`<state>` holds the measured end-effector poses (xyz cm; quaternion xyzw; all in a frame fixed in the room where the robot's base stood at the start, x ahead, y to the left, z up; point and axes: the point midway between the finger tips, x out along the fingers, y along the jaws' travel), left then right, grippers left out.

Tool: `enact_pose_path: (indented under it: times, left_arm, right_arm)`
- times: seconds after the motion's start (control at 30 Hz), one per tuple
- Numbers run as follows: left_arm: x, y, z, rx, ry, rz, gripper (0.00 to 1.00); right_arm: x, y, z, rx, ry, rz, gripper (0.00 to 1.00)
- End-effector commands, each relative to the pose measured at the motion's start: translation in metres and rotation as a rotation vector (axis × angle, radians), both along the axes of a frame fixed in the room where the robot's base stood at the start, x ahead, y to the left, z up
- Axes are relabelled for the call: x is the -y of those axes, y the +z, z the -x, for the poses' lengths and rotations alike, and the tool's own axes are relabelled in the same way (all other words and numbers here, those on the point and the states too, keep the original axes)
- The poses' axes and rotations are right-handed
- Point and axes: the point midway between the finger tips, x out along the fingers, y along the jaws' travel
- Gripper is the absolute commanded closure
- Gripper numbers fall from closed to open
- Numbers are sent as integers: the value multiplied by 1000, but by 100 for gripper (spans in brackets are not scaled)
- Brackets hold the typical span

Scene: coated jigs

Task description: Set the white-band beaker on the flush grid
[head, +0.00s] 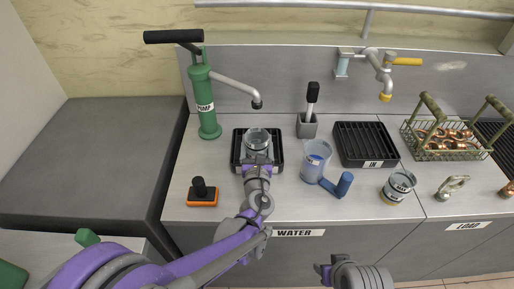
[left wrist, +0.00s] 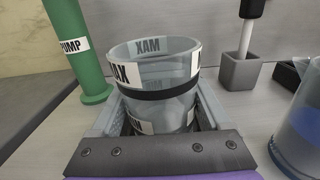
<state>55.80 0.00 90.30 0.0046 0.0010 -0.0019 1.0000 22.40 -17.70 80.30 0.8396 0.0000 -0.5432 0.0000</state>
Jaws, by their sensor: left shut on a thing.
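My left gripper (head: 258,163) is shut on a clear beaker (head: 257,138). In the left wrist view this beaker (left wrist: 152,85) stands upright between the fingers, with white MAX labels and a black ring round it. It looks empty. In the head view it is over a black grid tray (head: 236,158) in front of the pump; I cannot tell whether it touches the grid. Another beaker (head: 398,187), with a white label and an amber lower part, stands at the right. My right gripper (head: 326,273) shows only partly at the bottom edge.
A green pump (head: 206,105) stands behind left. A blue-filled jug (head: 316,160) with a blue handle is right of the tray.

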Motion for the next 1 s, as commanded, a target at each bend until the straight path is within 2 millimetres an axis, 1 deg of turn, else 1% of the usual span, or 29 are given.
enact_pose_path:
  times: [0.1,0.6,0.8,1.0]
  left_arm:
    - [0,0,-12,0,1,0,88]
    - [0,-1,-54,0,1,-1,88]
    - [0,-2,-62,0,0,0,88]
    - [0,-2,-64,0,0,0,88]
  right_arm:
    - [0,0,0,0,0,0,50]
    - [0,2,0,1,0,0,50]
    - [0,2,0,1,0,0,50]
    - [0,2,0,1,0,0,50]
